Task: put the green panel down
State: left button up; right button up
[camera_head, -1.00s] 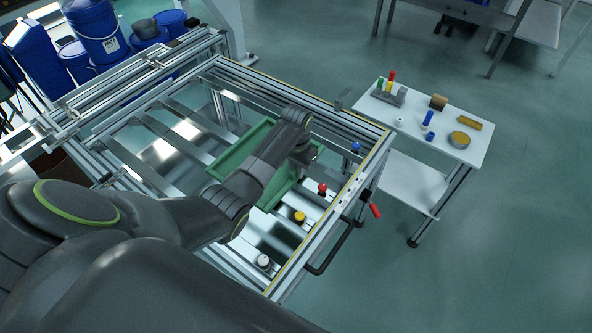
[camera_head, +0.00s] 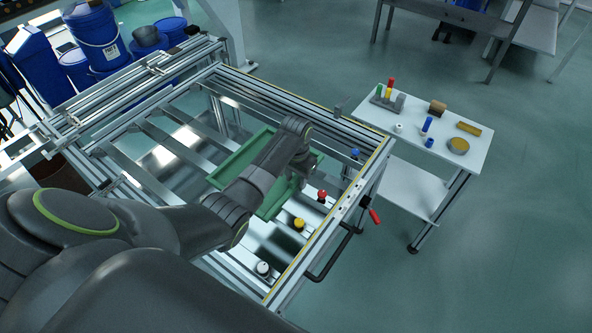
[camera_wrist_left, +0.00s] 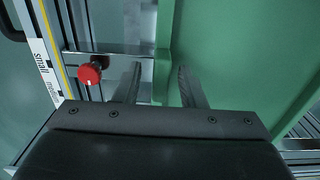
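The green panel (camera_head: 236,161), a shallow tray-like sheet with a raised rim, lies across the metal slats of the fixture frame. My left arm crosses over its middle and hides part of it. My left gripper (camera_head: 303,186) is at the panel's right side. In the left wrist view the panel (camera_wrist_left: 245,50) fills the right part, and its rim (camera_wrist_left: 163,60) runs between the two fingers of my left gripper (camera_wrist_left: 160,68). The fingers stand apart with a visible gap to the rim on each side. My right gripper is in neither view.
Along the fixture's front rail are a red knob (camera_head: 322,195), a yellow knob (camera_head: 299,224), a white knob (camera_head: 263,268) and a blue knob (camera_head: 355,153). A white side table (camera_head: 478,150) with small parts stands at right. Blue drums (camera_head: 100,35) stand at back left.

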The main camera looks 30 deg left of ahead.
pick_arm(q)
notch_tip(320, 180, up, 12)
dwell(0.4)
dwell(0.4)
